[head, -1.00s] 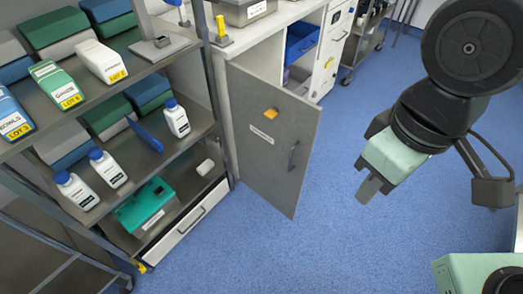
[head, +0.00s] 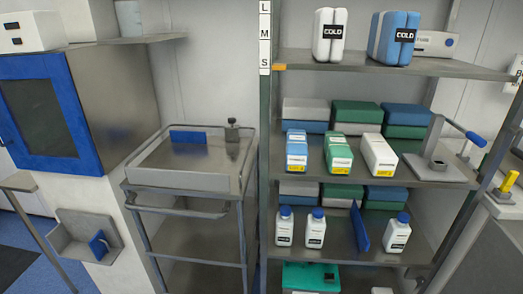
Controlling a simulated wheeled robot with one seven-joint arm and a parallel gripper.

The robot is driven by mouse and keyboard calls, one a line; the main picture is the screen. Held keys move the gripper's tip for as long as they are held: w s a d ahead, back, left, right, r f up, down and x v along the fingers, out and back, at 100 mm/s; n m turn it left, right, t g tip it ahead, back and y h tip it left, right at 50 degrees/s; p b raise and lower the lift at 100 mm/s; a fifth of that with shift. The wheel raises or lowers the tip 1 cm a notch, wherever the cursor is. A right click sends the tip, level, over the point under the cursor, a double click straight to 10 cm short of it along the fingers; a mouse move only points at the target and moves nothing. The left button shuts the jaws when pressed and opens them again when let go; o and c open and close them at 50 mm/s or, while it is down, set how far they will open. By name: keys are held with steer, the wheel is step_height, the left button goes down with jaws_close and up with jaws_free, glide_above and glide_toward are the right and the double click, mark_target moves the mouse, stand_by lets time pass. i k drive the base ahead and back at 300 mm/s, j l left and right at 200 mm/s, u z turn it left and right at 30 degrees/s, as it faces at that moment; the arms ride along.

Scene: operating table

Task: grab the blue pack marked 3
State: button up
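A blue pack (head: 297,148) with a white front and a yellow label stands at the left of a row of three packs on the middle shelf. Its label is too small to read now; in the earlier head view the same blue pack reads LOT 3. A green pack (head: 338,155) stands just to its right, and a white pack (head: 379,155) right of that. My gripper is not in view.
Stacked boxes (head: 355,112) stand behind the packs. A metal stand with a blue-ended lever (head: 437,165) is at the shelf's right. White bottles (head: 315,228) and a blue panel (head: 360,228) are on the shelf below. A steel cart (head: 190,180) stands left of the rack.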

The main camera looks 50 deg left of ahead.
mark_target(296, 153)
steer(key=k+u, duration=0.1)
steer(key=u, duration=1.45)
steer(key=i, duration=0.5)
